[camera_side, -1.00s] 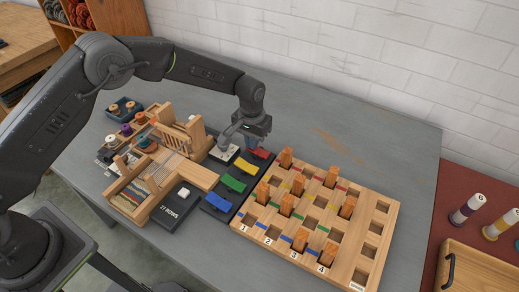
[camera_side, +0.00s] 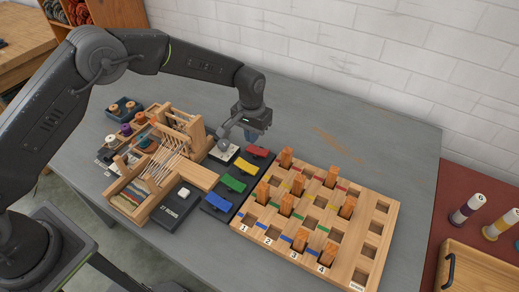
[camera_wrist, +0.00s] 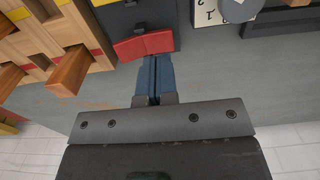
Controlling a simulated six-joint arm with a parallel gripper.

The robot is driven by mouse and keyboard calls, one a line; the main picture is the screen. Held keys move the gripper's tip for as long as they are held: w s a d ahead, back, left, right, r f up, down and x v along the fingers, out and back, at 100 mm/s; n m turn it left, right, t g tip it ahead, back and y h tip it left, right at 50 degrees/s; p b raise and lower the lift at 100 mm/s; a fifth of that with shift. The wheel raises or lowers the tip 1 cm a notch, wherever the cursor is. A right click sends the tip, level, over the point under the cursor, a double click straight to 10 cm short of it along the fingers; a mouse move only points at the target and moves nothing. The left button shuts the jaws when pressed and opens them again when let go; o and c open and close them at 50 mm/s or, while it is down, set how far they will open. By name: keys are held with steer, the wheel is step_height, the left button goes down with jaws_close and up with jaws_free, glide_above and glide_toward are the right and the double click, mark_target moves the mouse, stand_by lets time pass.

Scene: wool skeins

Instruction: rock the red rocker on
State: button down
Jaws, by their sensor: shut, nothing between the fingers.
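The red rocker (camera_side: 258,152) is at the far end of a dark strip of coloured rockers in the side view. In the wrist view the red rocker (camera_wrist: 144,45) shows two faces meeting at a crease in its middle. My gripper (camera_side: 250,138) is above and just behind its far end, apart from it as far as I can tell. In the wrist view my blue-grey fingers (camera_wrist: 154,66) are together and empty, with their tips near the rocker's near edge. The yellow rocker (camera_side: 245,167), green rocker (camera_side: 234,183) and blue rocker (camera_side: 218,203) lie in line nearer the camera.
A wooden peg board (camera_side: 384,236) with several upright orange pegs stands right of the strip. A small wooden loom (camera_side: 150,195) with threads, a dark counter box (camera_side: 172,212) and a white dial plate (camera_side: 223,153) are at left. Bare grey table lies behind.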

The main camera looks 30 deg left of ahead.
steer(key=shift+r, duration=2)
step_height(320, 180, up, 12)
steer(key=t, duration=0.1)
glide_above(252, 148)
steer(key=s+a, duration=0.4)
steer(key=s, duration=0.1)
steer(key=s+a+r+t, duration=0.2)
steer(key=s+a+r, duration=0.2)
steer(key=s+r, duration=0.35)
steer(key=s+a+r+t, duration=0.1)
steer(key=s+a, duration=0.1)
steer(key=s, duration=0.8)
steer(key=s+a+r+t, duration=0.1)
steer(key=s+a, duration=0.2)
steer(key=s, duration=0.7)
steer(key=shift+s+t, duration=0.15)
steer(key=shift+t, duration=0.15)
